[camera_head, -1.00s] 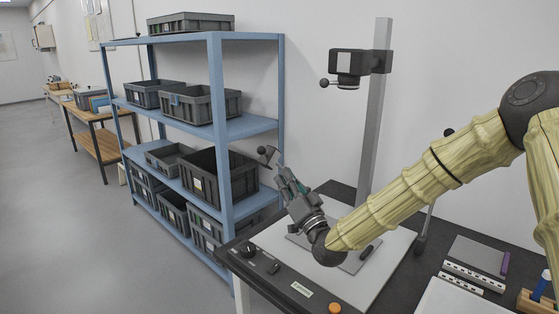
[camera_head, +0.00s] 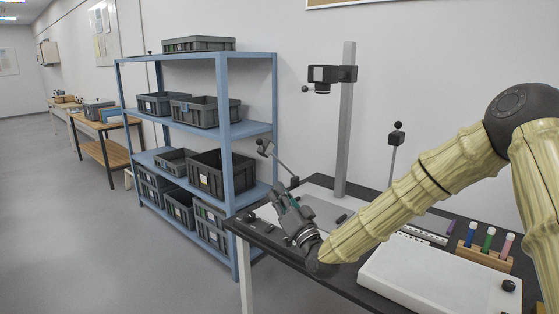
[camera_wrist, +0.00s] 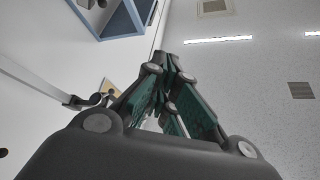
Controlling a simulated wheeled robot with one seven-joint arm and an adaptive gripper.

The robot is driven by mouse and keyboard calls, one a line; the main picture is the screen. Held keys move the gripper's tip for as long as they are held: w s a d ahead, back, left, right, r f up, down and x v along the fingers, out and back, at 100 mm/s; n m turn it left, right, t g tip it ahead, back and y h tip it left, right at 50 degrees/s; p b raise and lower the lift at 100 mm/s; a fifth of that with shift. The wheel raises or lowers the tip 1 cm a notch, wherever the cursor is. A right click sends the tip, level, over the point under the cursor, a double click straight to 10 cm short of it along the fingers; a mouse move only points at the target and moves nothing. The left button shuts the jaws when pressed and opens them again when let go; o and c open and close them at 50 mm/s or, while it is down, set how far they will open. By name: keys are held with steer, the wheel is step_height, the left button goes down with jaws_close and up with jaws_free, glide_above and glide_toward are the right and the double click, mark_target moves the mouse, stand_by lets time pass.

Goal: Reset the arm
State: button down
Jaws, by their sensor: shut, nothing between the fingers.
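My gripper (camera_head: 276,190) is at the end of my bent arm, over the left part of the dark table. It points up and to the left, toward the blue shelf. In the wrist view my gripper (camera_wrist: 172,62) has its green-padded fingers drawn together at the tips, with nothing between them. Beyond the fingers the wrist view shows the ceiling and a wall.
A blue shelf (camera_head: 224,95) with several grey crates stands left of the table. A copy stand's grey column (camera_head: 346,120) rises behind my gripper, carrying a camera head (camera_head: 331,74). A white box (camera_head: 432,275) and a wooden rack (camera_head: 484,256) with coloured tubes lie right.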

steer(key=s+d+f+g+h+p, duration=0.1)
steer(key=s+f+g+h+p, duration=0.2)
steer(key=f, duration=1.4)
steer(key=s+d+f+g+h+p, duration=0.1)
steer(key=s+d+f+g+h, duration=0.2)
steer(key=s+f, duration=0.5)
steer(key=s+d+f+g+h+p, duration=0.1)
steer(key=s+d+f+g, duration=0.25)
steer(key=s+f, duration=0.45)
steer(key=s+d+f+g+h+p, duration=0.1)
steer(key=s+d+f+g, duration=0.2)
steer(key=s, duration=0.8)
steer(key=s+d+f+g+h+p, duration=0.2)
steer(key=s+d+f+g, duration=0.1)
steer(key=s+d, duration=0.4)
steer(key=s+d+f+g+h+p, duration=0.2)
steer(key=s+d+f+g, duration=0.2)
steer(key=s, duration=1)
steer(key=shift+s+d+f, duration=0.3)
steer(key=shift+d+f, duration=0.35)
steer(key=shift+d, duration=0.05)
steer(key=shift+w, duration=0.1)
